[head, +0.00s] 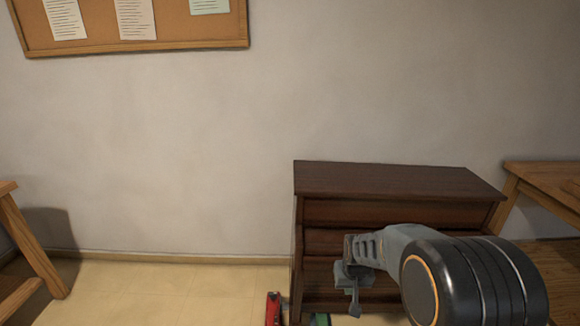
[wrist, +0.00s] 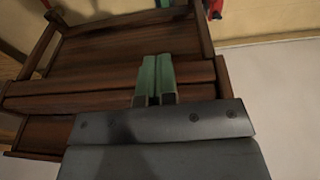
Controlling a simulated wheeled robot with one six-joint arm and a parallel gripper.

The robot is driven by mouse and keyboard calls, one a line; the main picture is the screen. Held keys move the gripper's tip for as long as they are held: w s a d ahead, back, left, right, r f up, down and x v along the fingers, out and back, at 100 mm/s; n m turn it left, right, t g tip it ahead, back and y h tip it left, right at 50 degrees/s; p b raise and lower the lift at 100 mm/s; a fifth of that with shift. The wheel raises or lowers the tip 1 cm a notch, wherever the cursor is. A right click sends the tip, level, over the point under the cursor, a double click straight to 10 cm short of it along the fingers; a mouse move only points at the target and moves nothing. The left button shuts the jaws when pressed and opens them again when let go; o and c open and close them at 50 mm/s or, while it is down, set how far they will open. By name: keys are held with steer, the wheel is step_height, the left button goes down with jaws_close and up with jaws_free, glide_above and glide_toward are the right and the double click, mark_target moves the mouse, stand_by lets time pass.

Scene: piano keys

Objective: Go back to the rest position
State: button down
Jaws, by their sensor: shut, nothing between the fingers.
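My gripper (head: 354,306) hangs in front of the dark wooden piano-like cabinet (head: 390,180) in the head view, low and left of my dark round arm joint. In the wrist view, my gripper (wrist: 157,62) shows two greenish finger strips side by side, closed together with nothing visible between them. The brown wooden cabinet (wrist: 110,62) lies beyond the fingers in that view. I cannot tell whether the fingers touch it. No separate piano keys can be made out; my arm hides part of the cabinet's lower front.
A red object (head: 273,308) and a green object (head: 320,320) are low by the cabinet's left side. Wooden furniture stands at the left (head: 35,245) and right (head: 550,185). A notice board (head: 190,30) hangs on the wall.

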steer(key=s+r+p, duration=0.6)
steer(key=s+r, duration=0.2)
steer(key=r, duration=0.6)
steer(key=s+r+t+p, duration=0.1)
steer(key=s+r+p, duration=0.6)
steer(key=r, duration=0.7)
steer(key=shift+s+t, duration=0.3)
steer(key=shift+s, duration=0.4)
